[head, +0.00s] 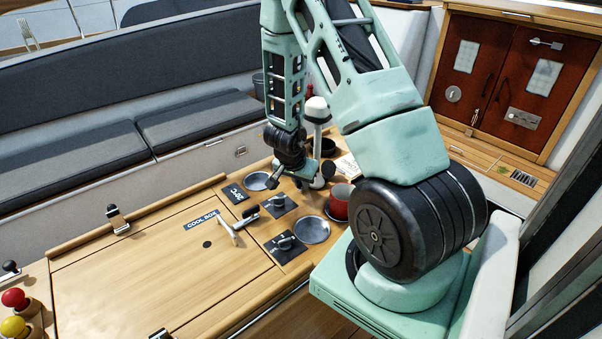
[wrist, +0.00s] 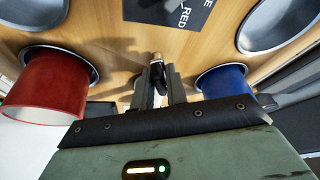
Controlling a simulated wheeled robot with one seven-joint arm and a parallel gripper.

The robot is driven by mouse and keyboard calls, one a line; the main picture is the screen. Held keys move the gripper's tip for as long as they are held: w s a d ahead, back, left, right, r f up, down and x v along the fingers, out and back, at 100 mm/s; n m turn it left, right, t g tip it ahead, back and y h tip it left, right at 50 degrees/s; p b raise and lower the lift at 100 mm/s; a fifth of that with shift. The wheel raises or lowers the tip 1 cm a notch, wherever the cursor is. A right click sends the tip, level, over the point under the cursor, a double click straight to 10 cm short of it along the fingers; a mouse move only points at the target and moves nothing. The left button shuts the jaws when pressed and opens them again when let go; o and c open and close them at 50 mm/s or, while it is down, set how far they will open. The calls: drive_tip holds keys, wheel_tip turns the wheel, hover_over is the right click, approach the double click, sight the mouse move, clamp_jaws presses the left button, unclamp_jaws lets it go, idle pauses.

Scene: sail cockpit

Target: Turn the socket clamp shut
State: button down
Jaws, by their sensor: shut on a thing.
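In the wrist view my gripper (wrist: 160,88) points at the wooden top, between a red cup and a blue cup. Its two fingers are closed on a small dark piece with a pale tip (wrist: 156,62), which looks like the lever of the socket clamp. The fingers hide most of this piece, so how far it is turned cannot be told. In the head view my gripper's end is low over the console beside the red cup (head: 340,201). My wrist covers the clamp there.
The red cup (wrist: 42,88) and the blue cup (wrist: 224,80) stand close on either side of my fingers. Black plates with knobs (head: 284,243), round metal recesses (head: 312,230) and a T-shaped handle (head: 228,229) are nearby. The cool box lid (head: 150,275) is mostly bare.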

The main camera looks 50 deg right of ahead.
drive_tip(key=m+p, duration=0.1)
drive_tip(key=p, duration=0.2)
drive_tip(key=m+g+p, duration=0.1)
drive_tip(key=m+p, duration=0.1)
drive_tip(key=p, duration=0.1)
drive_tip(key=shift+r+m, duration=0.3)
drive_tip(key=shift+r, duration=0.05)
drive_tip(key=m+p, duration=0.1)
drive_tip(key=p, duration=0.1)
drive_tip(key=shift+f+g+p, duration=0.15)
drive_tip(key=shift+g+p, duration=0.15)
drive_tip(key=shift+g, duration=0.1)
drive_tip(key=shift+f+m, duration=0.2)
drive_tip(key=shift+m, duration=0.1)
drive_tip(key=c, duration=1.5)
unclamp_jaws()
drive_tip(key=p+v, duration=0.3)
drive_tip(key=v, duration=1.4)
drive_tip(key=shift+w+r, duration=0.1)
drive_tip(key=shift+r, duration=0.15)
